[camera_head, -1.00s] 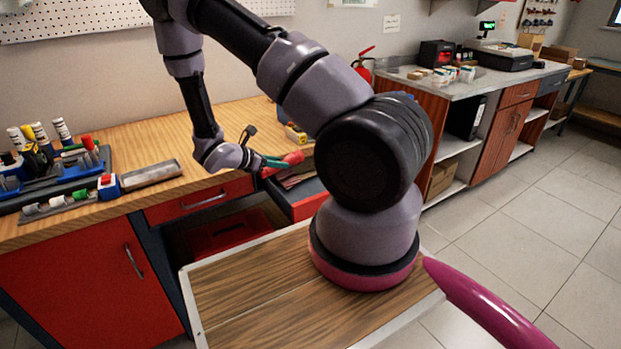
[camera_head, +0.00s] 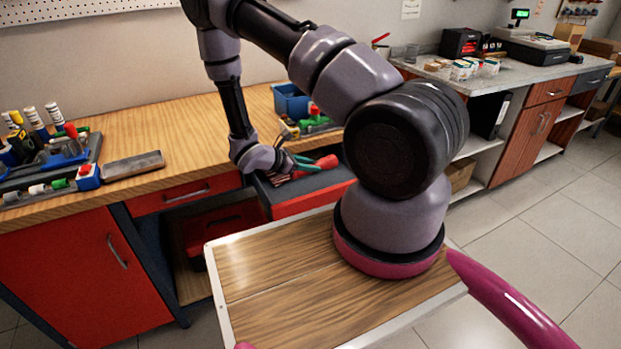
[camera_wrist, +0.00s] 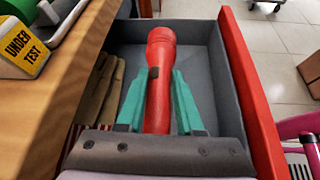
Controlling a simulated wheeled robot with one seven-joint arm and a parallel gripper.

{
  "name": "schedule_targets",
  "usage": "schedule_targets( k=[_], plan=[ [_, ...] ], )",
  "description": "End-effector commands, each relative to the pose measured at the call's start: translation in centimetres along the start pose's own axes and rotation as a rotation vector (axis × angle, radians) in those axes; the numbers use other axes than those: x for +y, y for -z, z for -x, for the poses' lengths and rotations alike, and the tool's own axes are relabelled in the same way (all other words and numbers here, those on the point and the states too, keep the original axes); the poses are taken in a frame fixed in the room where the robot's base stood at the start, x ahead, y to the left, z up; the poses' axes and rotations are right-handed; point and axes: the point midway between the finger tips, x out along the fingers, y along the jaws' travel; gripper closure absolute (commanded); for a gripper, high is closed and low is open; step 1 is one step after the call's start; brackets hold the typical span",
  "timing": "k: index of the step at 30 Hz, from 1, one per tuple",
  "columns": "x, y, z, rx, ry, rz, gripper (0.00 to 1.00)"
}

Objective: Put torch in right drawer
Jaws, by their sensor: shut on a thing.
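The torch (camera_wrist: 160,80) is red with a dark switch. My gripper (camera_wrist: 160,88) is shut on it, with a green finger on each side of its body. In the wrist view the torch lies over the inside of the open right drawer (camera_wrist: 245,75), its head toward the drawer's far end. I cannot tell whether it touches the drawer floor. In the head view my gripper (camera_head: 295,163) and the torch (camera_head: 326,161) are at the open drawer (camera_head: 310,200), partly behind my arm.
Brown gloves or cloths (camera_wrist: 100,90) lie along the drawer's left side. A yellow "under test" block (camera_wrist: 22,48) stands on the wooden bench (camera_head: 190,130) beside the drawer. A blue bin (camera_head: 290,101) stands farther back. The left drawer (camera_head: 185,195) is shut.

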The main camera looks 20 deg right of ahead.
Motion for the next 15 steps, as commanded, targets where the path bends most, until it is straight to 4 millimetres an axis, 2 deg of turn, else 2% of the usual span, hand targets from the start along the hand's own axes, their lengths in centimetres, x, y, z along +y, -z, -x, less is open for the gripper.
schedule_targets(
  k=[3,10,15],
  plan=[
    [-0.2,1.7,-1.0,-0.001,0.001,0.000,1.00],
    [-0.4,3.3,-1.8,0.000,0.000,0.000,1.00],
    [-0.7,5.5,-3.1,0.000,0.000,0.000,1.00]
  ],
)
